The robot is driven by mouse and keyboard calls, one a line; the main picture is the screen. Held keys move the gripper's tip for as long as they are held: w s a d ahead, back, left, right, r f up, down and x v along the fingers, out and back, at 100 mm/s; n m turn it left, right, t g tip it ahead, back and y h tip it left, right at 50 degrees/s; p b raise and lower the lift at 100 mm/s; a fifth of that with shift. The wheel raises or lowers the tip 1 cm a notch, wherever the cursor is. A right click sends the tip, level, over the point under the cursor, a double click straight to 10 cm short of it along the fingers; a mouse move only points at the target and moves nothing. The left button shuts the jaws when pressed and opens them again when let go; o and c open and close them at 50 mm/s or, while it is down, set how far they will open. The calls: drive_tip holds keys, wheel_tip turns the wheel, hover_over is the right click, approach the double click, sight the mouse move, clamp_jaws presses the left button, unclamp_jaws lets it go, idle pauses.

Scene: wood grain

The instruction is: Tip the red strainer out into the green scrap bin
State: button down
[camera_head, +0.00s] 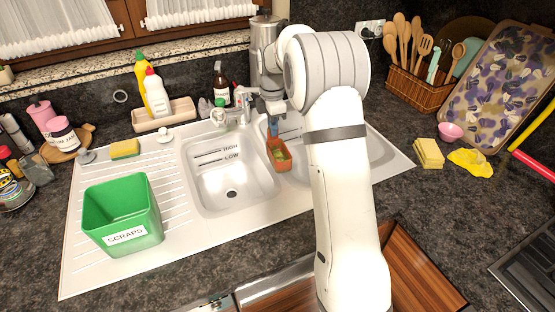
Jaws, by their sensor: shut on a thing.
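The red strainer (284,164) is a small orange-red container with some green bits inside. It hangs at the divider between the two sink basins, below my gripper (272,123). My gripper is shut on a blue part at the strainer's upper end, though the jaws are small and partly dark in this view. The green scrap bin (104,217) is open-topped and labelled SCRAPS. It stands upright on the ridged drainboard at the left. My gripper is well to the right of the bin and farther back. The bin's floor looks empty from here.
The left basin (233,183) lies between strainer and bin, with a faucet (228,115) behind it. Yellow and white bottles (157,95) stand in a tray at the back. A sponge (125,149) lies behind the bin. My arm covers part of the right basin.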

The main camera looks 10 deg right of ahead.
drive_tip(key=shift+r, duration=0.1)
drive_tip(key=shift+r+p, duration=0.95)
drive_tip(key=shift+r, duration=0.2)
drive_tip(key=shift+r+p, duration=0.95)
drive_tip(key=shift+r, duration=0.35)
drive_tip(key=shift+f, duration=0.1)
